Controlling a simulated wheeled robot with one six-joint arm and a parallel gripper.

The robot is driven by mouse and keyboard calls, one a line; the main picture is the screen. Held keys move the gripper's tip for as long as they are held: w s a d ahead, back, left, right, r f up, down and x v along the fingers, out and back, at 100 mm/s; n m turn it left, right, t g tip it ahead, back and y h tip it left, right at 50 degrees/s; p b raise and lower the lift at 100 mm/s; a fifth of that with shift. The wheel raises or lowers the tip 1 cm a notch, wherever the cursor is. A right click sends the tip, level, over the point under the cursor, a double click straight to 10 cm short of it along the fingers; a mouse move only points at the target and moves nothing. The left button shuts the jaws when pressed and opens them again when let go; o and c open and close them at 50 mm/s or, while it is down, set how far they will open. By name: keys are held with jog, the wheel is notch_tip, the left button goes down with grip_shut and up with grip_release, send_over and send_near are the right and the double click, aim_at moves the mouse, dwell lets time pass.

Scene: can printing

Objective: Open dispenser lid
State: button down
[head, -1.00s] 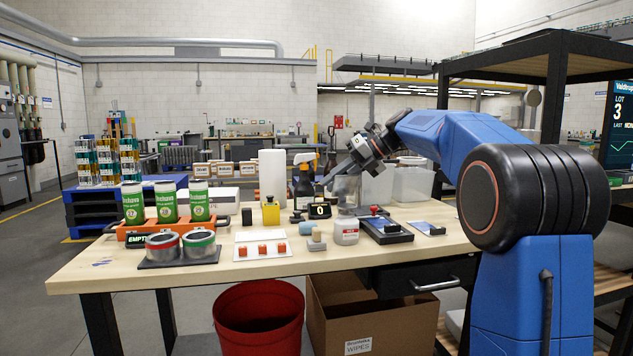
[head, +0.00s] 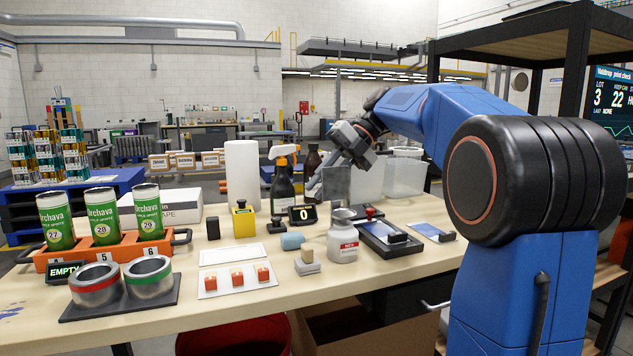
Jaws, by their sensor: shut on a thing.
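A white jar (head: 343,245) with a red label and a metal top stands upright on the workbench, in front of my arm. It looks like the dispenser, but I cannot make out its lid. My gripper (head: 314,184) points down and left, above and behind the jar. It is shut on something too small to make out. A grey, box-like panel (head: 337,184) stands beside the gripper, partly behind it. I cannot tell whether they touch.
A spray bottle (head: 283,182) and a brown bottle (head: 312,166) stand close to the gripper. A black pad unit (head: 388,238) lies right of the jar. Printed green cans (head: 102,216) stand in an orange rack at left.

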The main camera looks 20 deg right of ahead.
dwell(0.3)
jog(key=c, duration=1.7)
grip_release()
jog(key=shift+v, duration=3.7)
jog(key=shift+w, duration=0.1)
